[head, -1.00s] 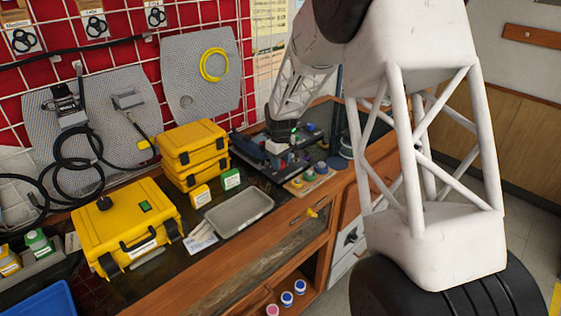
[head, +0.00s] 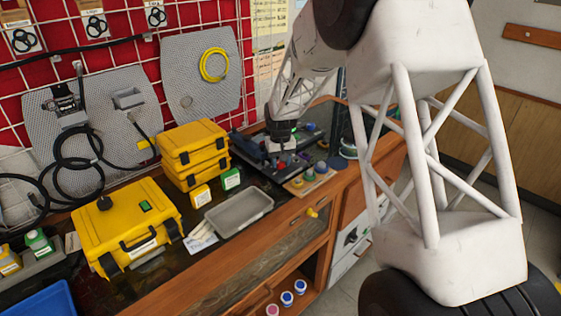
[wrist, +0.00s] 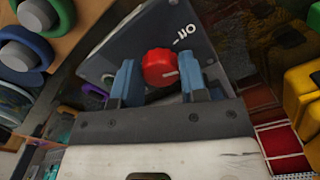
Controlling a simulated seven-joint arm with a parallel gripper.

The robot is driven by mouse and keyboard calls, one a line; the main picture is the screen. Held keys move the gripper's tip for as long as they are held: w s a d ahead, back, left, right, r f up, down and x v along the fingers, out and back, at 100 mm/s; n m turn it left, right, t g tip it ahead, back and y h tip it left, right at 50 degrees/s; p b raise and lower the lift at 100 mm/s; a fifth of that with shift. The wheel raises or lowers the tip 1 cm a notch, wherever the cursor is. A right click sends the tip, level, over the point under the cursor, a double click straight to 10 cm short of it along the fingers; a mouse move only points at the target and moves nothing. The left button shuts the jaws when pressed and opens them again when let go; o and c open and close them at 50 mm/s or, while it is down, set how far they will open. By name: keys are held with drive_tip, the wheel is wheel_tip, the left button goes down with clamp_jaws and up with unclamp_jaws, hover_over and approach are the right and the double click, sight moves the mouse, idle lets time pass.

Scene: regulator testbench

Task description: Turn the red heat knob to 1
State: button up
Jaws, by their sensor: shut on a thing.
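In the head view my gripper (head: 283,146) is over the testbench at the back of the counter. The knob is too small to make out surely there.
Yellow cases (head: 190,152) and a grey tray (head: 239,214) stand left of the testbench. The tray is empty.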

sight(280, 162)
drive_tip(key=m, duration=0.3)
drive_tip(key=shift+m, duration=0.3)
drive_tip(key=shift+a+m, duration=0.1)
drive_tip(key=shift+m, duration=1.9)
drive_tip(key=o, duration=0.9)
drive_tip(key=shift+r, duration=0.1)
drive_tip(key=shift+r, duration=3.8)
